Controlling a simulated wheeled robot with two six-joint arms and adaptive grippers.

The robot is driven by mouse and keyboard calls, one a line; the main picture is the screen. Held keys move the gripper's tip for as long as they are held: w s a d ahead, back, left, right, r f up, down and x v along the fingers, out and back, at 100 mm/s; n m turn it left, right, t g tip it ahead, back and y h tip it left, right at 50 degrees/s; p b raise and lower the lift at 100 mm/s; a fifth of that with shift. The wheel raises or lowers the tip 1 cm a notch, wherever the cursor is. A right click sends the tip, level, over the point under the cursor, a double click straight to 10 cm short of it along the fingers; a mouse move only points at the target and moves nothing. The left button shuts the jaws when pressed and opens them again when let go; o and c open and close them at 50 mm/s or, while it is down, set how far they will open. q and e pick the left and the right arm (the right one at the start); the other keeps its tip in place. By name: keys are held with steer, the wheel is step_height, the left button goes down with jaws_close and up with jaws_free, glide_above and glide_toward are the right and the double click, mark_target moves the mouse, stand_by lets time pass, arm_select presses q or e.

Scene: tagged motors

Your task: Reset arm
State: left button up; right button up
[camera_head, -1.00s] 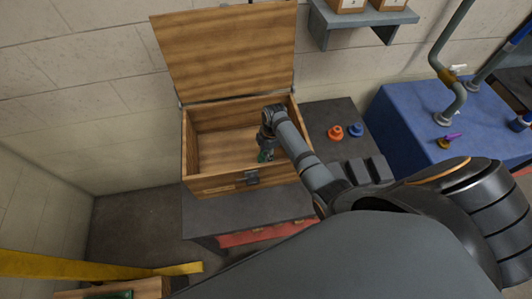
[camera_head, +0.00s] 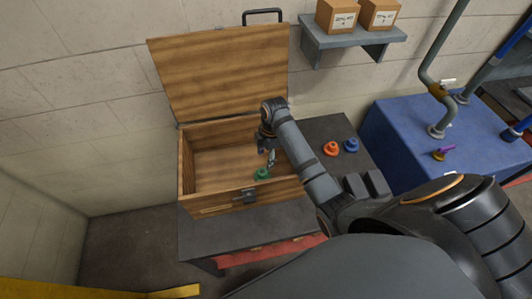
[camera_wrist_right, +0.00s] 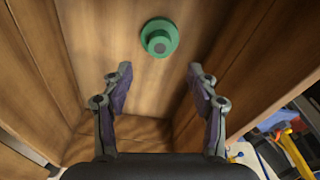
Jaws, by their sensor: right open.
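My right arm reaches from the lower right to the open wooden box (camera_head: 215,207) in the head view. My right gripper (camera_head: 268,158) is over the box's right part, pointing down. In the right wrist view my right gripper (camera_wrist_right: 158,85) has its two fingers spread with nothing between them. A green motor-like piece (camera_head: 262,174) lies in the box; it also shows in the right wrist view (camera_wrist_right: 159,38), beyond the fingertips and apart from them. My left gripper is not in view.
The box stands on a dark table (camera_head: 200,235) with its lid (camera_head: 220,70) raised. An orange piece (camera_head: 331,149) and a blue piece (camera_head: 351,145) stand right of it. A shelf (camera_head: 350,40) with cartons hangs above. A blue bench (camera_head: 400,120) with pipes is at right.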

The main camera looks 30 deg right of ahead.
steer(key=shift+d+r, duration=0.2)
steer(key=shift+r, duration=1.2)
